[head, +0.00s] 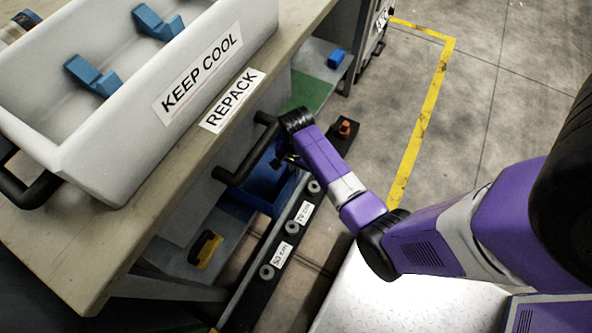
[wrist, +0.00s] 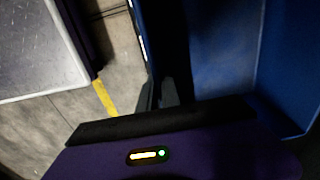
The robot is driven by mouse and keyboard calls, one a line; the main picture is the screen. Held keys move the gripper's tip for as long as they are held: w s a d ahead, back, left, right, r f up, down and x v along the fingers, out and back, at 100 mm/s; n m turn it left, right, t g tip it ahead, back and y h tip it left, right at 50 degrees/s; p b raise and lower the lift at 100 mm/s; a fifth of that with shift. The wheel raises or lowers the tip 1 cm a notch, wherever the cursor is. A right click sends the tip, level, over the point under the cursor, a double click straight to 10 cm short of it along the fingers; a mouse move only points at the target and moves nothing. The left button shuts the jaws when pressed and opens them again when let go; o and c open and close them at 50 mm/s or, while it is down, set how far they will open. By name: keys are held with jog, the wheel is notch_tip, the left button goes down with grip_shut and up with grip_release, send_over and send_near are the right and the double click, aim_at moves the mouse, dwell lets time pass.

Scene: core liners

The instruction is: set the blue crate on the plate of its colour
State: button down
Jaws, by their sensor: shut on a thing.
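The blue crate (head: 268,183) is under the bench on the left, partly hidden by a black handle and my arm. In the wrist view its blue wall and inside (wrist: 222,65) fill the right side. My gripper (head: 287,160) is shut on the crate's near wall; its dark fingers (wrist: 168,93) show at that wall in the wrist view. A dark blue patch (head: 236,208) shows beside and below the crate; I cannot tell whether it is a plate. A green plate (head: 308,90) lies farther back on the low shelf. Whether the crate touches the surface below is unclear.
The bench (head: 85,245) with a white KEEP COOL box (head: 110,150) overhangs the low shelf. A black handle (head: 246,160) sticks out close to the crate. A black rail (head: 265,262) with labelled round fittings runs in front. A small blue block (head: 336,59) sits at the back.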

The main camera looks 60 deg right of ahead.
jog(key=shift+w, duration=0.1)
jog(key=c, duration=1.6)
grip_release()
jog(key=shift+o, duration=0.2)
